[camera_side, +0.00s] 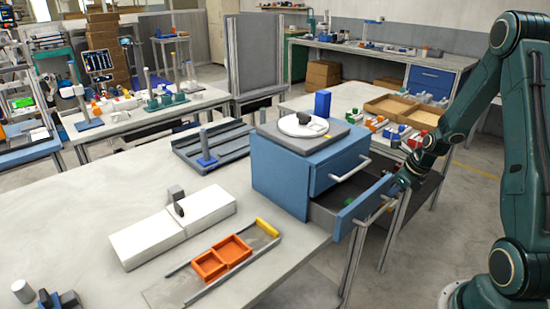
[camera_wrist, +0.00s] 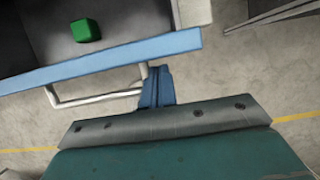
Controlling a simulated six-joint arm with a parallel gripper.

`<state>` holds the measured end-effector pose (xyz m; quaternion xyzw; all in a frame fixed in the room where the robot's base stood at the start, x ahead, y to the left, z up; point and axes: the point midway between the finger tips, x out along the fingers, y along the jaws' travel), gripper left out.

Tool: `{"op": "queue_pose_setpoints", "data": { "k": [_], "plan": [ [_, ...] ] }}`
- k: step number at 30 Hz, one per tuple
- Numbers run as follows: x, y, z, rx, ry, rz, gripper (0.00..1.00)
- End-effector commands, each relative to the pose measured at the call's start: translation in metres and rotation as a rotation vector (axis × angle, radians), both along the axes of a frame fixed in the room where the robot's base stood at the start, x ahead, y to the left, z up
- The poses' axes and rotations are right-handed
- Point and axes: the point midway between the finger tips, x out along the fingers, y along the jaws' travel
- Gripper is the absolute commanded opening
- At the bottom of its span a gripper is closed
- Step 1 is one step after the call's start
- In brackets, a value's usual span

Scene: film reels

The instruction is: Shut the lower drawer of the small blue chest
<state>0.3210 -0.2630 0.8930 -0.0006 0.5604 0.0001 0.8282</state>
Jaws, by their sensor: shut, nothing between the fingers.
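The small blue chest (camera_side: 278,173) stands at the right edge of the pale table. Its upper drawer (camera_side: 340,166) looks shut. Its lower drawer (camera_side: 364,208) is pulled well out, past the table edge. In the wrist view the lower drawer's blue front (camera_wrist: 100,62) crosses the top, with its pale bar handle (camera_wrist: 95,101) on the near side. A green block (camera_wrist: 86,30) lies inside that drawer. My gripper (camera_side: 394,188) is shut and empty, just outside the drawer front. In the wrist view its blue fingertips (camera_wrist: 158,72) are beside the handle's right end; I cannot tell whether they touch.
Another bench with wooden trays (camera_side: 390,106) stands behind the open drawer.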

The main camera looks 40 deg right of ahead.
Motion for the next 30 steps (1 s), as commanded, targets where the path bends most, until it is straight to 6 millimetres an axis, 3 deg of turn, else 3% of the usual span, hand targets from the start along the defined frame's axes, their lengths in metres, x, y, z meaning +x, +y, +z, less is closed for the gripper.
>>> {"op": "queue_pose_setpoints", "data": {
  "k": [14, 23, 30],
  "plan": [
    [0.005, 0.000, 0.000, 0.000, 0.001, -0.001, 0.00],
    [0.035, 0.000, 0.000, 0.000, 0.000, 0.001, 0.00],
    [0.037, 0.000, 0.000, 0.000, 0.000, -0.001, 0.00]
  ]
}}
